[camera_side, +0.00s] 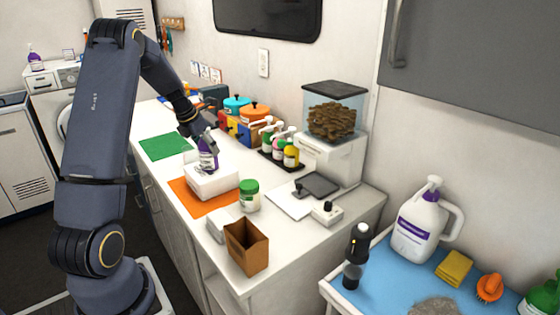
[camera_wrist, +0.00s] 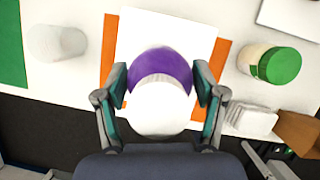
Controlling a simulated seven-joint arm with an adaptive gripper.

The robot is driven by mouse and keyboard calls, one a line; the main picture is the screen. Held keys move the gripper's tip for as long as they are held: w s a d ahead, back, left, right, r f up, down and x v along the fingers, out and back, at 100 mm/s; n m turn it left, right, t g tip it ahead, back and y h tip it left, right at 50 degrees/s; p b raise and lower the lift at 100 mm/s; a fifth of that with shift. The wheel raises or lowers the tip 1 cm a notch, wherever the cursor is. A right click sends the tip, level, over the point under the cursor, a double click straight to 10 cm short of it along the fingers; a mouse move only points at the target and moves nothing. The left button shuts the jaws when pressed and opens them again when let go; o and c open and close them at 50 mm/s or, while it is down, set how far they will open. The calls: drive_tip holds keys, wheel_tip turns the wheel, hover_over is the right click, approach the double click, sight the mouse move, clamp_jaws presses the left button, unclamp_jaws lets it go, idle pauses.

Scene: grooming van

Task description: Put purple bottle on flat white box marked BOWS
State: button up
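The purple bottle (camera_side: 208,159), with a white top and a pale label, is upright at the flat white box (camera_side: 213,184). Its base looks to be on the box top or just over it; I cannot tell which. My gripper (camera_side: 206,139) is around the bottle from above. In the wrist view, the fingers (camera_wrist: 160,85) press in on both sides of the purple bottle (camera_wrist: 160,66), and its white top points at the camera. The white box (camera_wrist: 190,35) lies beneath. No BOWS marking is readable.
The box stands on an orange mat (camera_side: 188,197). A green-lidded jar (camera_side: 249,196) and brown open box (camera_side: 246,248) are at its right front. A green mat (camera_side: 165,146) lies left. A black tray of pump bottles (camera_side: 280,158) stands behind. A white cylinder (camera_wrist: 57,43) shows in the wrist view.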

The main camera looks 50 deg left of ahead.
drive_tip(key=shift+o, duration=1.1)
drive_tip(key=shift+r, duration=0.1)
drive_tip(key=shift+r, duration=0.3)
drive_tip(key=v, duration=1.1)
drive_tip(key=d+r+m, duration=0.4)
drive_tip(key=d+m, duration=0.6)
drive_tip(key=d, duration=0.3)
drive_tip(key=s+d+m, duration=0.6)
drive_tip(key=d+m, duration=0.5)
drive_tip(key=m, duration=0.3)
drive_tip(key=s+d+f+m+t+h, duration=0.1)
drive_tip(key=s+d+m, duration=0.5)
drive_tip(key=d+m, duration=0.6)
drive_tip(key=m, duration=0.2)
drive_tip(key=shift+f+m, duration=0.25)
drive_tip(key=shift+m, duration=0.15)
